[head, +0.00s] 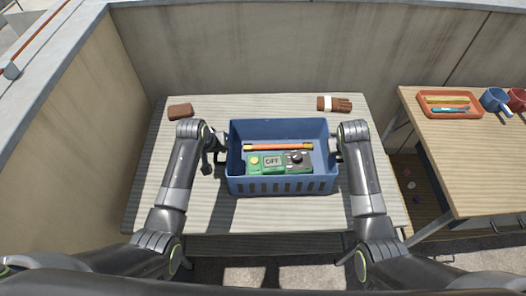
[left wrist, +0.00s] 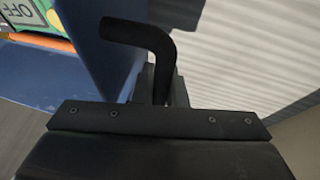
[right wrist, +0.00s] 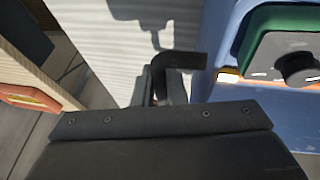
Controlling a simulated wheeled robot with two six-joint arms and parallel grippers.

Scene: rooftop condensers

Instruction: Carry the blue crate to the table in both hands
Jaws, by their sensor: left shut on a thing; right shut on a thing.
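The blue crate (head: 282,184) is over the middle of the pale slatted table (head: 190,222) in the head view, upright. I cannot tell whether its base touches the tabletop. My left gripper (head: 220,158) is shut on a dark handle at the crate's left side, and this handle (left wrist: 140,38) shows in the left wrist view. My right gripper (head: 337,157) is shut on the handle at the right side, seen in the right wrist view (right wrist: 180,61).
A wooden bench (head: 470,160) stands to the right with an orange tray (head: 450,113) and mugs (head: 495,101). Concrete walls stand behind and left.

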